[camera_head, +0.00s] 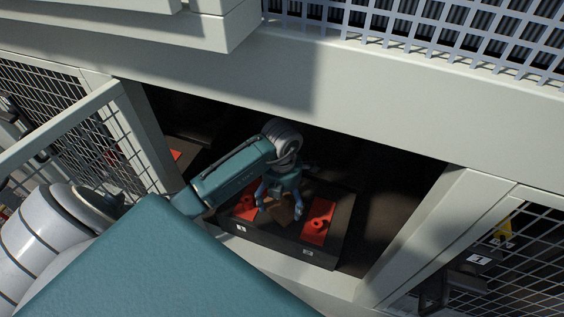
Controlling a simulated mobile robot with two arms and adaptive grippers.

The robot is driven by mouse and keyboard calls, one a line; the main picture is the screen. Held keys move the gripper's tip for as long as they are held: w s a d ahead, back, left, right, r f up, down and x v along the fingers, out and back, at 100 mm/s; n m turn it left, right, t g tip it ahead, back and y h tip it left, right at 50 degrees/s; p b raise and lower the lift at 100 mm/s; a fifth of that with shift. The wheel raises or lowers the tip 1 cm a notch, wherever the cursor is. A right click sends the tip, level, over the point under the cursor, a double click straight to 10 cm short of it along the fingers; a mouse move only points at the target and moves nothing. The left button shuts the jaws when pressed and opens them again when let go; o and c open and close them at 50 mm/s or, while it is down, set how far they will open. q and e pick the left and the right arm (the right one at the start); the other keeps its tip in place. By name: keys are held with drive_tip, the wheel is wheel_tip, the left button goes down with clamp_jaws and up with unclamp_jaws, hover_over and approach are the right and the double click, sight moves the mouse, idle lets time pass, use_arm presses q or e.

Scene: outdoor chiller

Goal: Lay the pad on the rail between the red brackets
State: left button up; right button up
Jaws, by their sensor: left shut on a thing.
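My left gripper (279,207) reaches down into the dark opening under the chiller housing. Its fingers are shut on a brown pad (284,214), seen small and in shade between them. The pad is over the dark rail (275,243), between two red brackets, the left one (246,207) and the right one (318,224). The gripper partly covers the pad and the left bracket. I cannot tell whether the pad touches the rail. My right gripper is not in view.
Pale frame posts stand left (147,140) and right (420,240) of the opening, with a pale beam (370,120) above. Mesh panels flank it. Another red part (176,155) shows deeper at the left. The space right of the rail is dark and looks clear.

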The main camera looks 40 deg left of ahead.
sight(282, 203)
use_arm(q)
drive_tip(key=shift+f+b, duration=1.15)
drive_tip(key=shift+f, duration=0.5)
drive_tip(key=o, duration=1.9)
drive_tip(key=shift+o, duration=0.2)
drive_tip(key=shift+r, duration=0.15)
drive_tip(key=shift+r, duration=0.25)
wheel_tip(282, 203, up, 7)
drive_tip(key=shift+r, duration=0.1)
